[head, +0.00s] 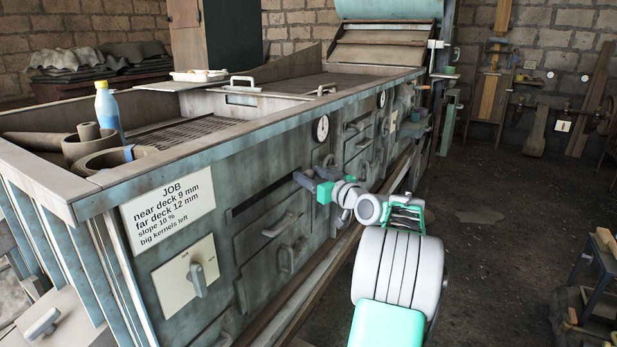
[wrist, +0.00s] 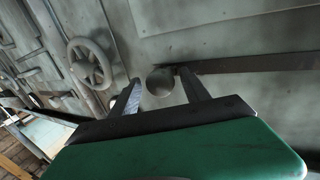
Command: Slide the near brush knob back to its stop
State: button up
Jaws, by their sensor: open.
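The brush knob (wrist: 160,82) is a dark round ball, seen in the wrist view between the two fingers of my gripper (wrist: 159,79). It sits at the left end of a dark horizontal slot (wrist: 255,64) in the grey-green machine side. The fingers are open, one on each side of the knob; I cannot tell if either touches it. In the head view my gripper (head: 309,179) is at the machine's side panel, by the right end of the slot (head: 262,198). The knob is not clearly visible there, probably hidden by the fingers.
A handwheel (wrist: 90,64) is left of the knob in the wrist view. In the head view, drawer handles (head: 280,224) sit below the slot and a dial gauge (head: 321,128) above it. A lever plate (head: 187,276) and job sign (head: 168,208) are nearer.

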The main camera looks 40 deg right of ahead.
jog(key=shift+c, duration=0.2)
grip_shut()
dwell(0.3)
dwell(0.8)
